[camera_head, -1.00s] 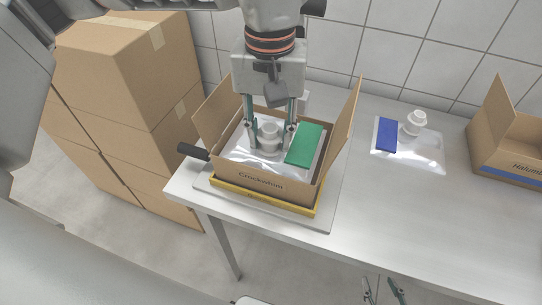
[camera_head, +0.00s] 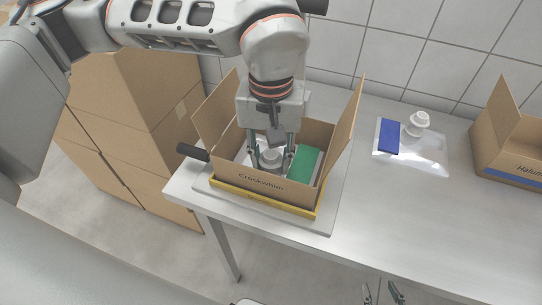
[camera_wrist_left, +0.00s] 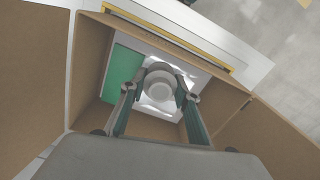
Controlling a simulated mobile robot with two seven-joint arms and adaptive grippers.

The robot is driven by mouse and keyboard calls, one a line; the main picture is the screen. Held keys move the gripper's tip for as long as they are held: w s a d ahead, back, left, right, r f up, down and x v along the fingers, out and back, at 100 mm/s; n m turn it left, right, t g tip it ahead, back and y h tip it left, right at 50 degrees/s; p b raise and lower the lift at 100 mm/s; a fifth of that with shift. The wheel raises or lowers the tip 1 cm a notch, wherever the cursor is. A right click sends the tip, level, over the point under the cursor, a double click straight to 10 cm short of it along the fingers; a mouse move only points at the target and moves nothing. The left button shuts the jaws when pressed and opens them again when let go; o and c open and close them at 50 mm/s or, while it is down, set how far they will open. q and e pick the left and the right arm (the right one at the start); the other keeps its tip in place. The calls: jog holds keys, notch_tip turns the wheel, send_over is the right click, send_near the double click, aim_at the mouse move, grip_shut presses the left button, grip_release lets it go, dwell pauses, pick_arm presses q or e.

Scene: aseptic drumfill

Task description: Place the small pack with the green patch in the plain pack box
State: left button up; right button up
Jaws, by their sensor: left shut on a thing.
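The small pack with the green patch (camera_head: 305,162) is a clear pouch with a white spout. It is down inside the open cardboard box marked "Crockadun" (camera_head: 262,184), below the box rim. My left gripper (camera_head: 271,160) reaches down into this box and is shut on the white spout. In the left wrist view the fingers (camera_wrist_left: 158,92) flank the round spout cap, with the green patch (camera_wrist_left: 123,75) beside it. Whether the pouch touches the box floor is hard to tell. My right gripper (camera_head: 381,293) shows at the bottom edge, its fingers apart and empty.
The box stands in a yellow-edged frame (camera_head: 262,204) with a black handle (camera_head: 193,152) on a metal table (camera_head: 400,230). A pack with a blue patch (camera_head: 389,136) lies to the right. A blue-striped box (camera_head: 508,175) stands at far right. Large cartons (camera_head: 120,110) are stacked at left.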

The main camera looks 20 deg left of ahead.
pick_arm(q)
jog(key=o, duration=1.1)
jog(key=shift+o, duration=0.2)
jog(key=shift+r, duration=0.25)
notch_tip(320, 180, up, 6)
jog(key=shift+w+p, duration=0.1)
jog(key=shift+p, duration=0.3)
notch_tip(320, 180, up, 5)
jog(key=shift+r, duration=0.4)
pick_arm(e)
jog(key=shift+s+a+r, duration=0.1)
jog(key=shift+a+r, duration=0.05)
jog(key=shift+r, duration=0.2)
jog(key=shift+w+r, duration=0.15)
jog(key=shift+w, duration=0.1)
